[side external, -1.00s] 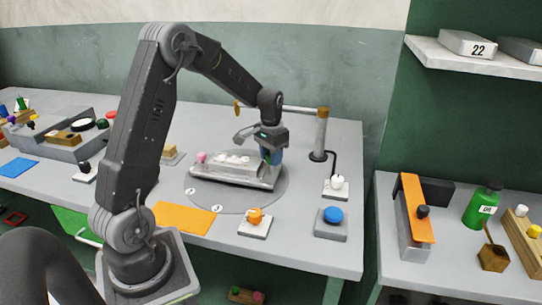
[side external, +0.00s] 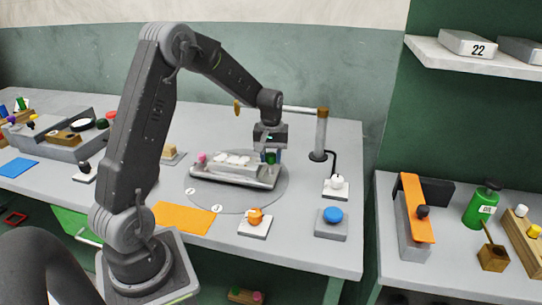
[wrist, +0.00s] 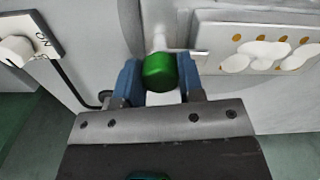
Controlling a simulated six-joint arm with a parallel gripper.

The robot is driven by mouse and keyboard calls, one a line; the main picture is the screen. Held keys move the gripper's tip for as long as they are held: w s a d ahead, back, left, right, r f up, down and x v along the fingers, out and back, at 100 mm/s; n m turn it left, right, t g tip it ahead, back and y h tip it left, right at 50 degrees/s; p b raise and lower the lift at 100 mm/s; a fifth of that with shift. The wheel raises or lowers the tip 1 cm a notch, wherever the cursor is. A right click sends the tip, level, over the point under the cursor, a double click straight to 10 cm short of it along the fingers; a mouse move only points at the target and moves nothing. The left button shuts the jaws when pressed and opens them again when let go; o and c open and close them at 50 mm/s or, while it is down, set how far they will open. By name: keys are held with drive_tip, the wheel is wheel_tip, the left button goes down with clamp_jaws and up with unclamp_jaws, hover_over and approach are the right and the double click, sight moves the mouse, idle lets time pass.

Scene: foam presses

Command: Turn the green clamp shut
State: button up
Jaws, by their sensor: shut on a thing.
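The green clamp (wrist: 160,72) shows in the wrist view as a round green knob on a pale metal stem, beside the press's edge. It shows only as a small green patch in the side external view (side external: 269,156). My gripper (wrist: 159,80) has its two blue fingers on either side of the knob and is shut on it; in the side external view it points down at the press's right end (side external: 270,159). The press (side external: 232,178) is a long grey mould with white foam shapes on top and a pink knob at its left end. My fingers partly hide the clamp.
The press lies on a round grey disc (side external: 236,204). A post with a horizontal bar (side external: 320,135) stands close behind and right of my gripper. A white knob (side external: 337,182), a blue button (side external: 332,215) and an orange knob (side external: 255,215) stand at the front right. An orange mat (side external: 184,218) lies at the front.

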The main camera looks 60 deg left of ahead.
sight(271, 154)
idle(0.4)
drive_tip(key=o, duration=0.9)
drive_tip(key=shift+r, duration=0.1)
wheel_tip(271, 154, up, 14)
drive_tip(key=shift+f, duration=0.15)
idle(0.3)
drive_tip(key=s+d+r+m+t, duration=0.1)
drive_tip(key=s+d+r+m, duration=0.25)
drive_tip(key=d, duration=0.55)
drive_tip(key=s+d+m+t, duration=0.1)
drive_tip(key=s+d+m, duration=0.1)
drive_tip(key=s+d, duration=0.2)
drive_tip(key=s+d+f+m+t, duration=0.1)
drive_tip(key=s+d+m+t, duration=0.1)
drive_tip(key=s, duration=0.5)
drive_tip(key=s+d+m+t, duration=0.1)
drive_tip(key=s+d+m, duration=0.2)
drive_tip(key=s+d, duration=0.2)
drive_tip(key=shift+s+d+f+m+t, duration=0.15)
drive_tip(key=shift+s+d, duration=0.05)
drive_tip(key=shift+d, duration=0.35)
drive_tip(key=shift+s+d+f+m+t, duration=0.1)
drive_tip(key=shift+s+d+t, duration=0.1)
drive_tip(key=shift+d, duration=0.35)
